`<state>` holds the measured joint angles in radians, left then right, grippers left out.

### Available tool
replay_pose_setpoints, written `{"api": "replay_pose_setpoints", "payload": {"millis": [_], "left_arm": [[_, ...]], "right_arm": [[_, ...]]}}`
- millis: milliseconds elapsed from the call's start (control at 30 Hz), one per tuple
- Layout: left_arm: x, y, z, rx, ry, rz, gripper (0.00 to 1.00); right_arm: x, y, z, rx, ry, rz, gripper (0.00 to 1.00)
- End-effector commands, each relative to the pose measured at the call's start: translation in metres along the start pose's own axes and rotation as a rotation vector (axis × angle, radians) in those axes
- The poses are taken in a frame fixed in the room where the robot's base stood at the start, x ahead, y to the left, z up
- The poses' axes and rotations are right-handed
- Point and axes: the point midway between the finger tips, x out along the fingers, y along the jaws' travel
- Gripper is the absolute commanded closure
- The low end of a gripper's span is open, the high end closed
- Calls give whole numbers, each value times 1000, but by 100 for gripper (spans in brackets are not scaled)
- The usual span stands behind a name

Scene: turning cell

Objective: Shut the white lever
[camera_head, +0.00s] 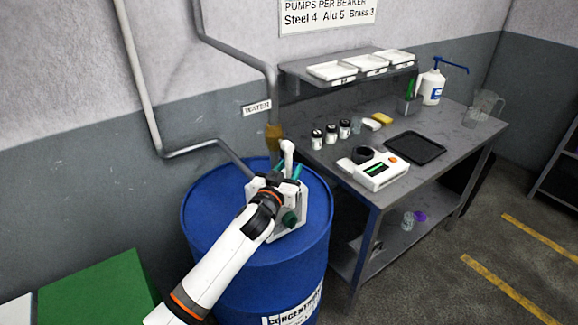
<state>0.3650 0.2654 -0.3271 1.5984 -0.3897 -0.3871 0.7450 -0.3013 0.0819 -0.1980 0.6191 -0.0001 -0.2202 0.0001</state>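The white lever (288,149) stands up, with its rounded end on top, above a small grey unit (297,225) on the lid of the blue drum (205,205). My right gripper is not in view.
Pipes run down the wall by a WATER sign (256,108). The bench (440,130) at right holds a scale (380,173), a black tray (415,148), small jars and a pump bottle (431,88). White trays stand on the shelf (300,72). A green surface (95,292) is at lower left.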

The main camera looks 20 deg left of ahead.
Motion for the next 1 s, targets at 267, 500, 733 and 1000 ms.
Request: {"api": "replay_pose_setpoints", "payload": {"millis": [267, 500, 733, 1000], "left_arm": [[9, 0, 0, 1, 0, 0, 63], [8, 0, 0, 1, 0, 0, 77], [8, 0, 0, 0, 1, 0, 100], [9, 0, -3, -8, -10, 0, 100]], "right_arm": [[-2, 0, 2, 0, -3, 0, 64], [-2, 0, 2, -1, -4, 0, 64], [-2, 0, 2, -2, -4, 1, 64], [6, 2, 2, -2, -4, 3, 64]]}}
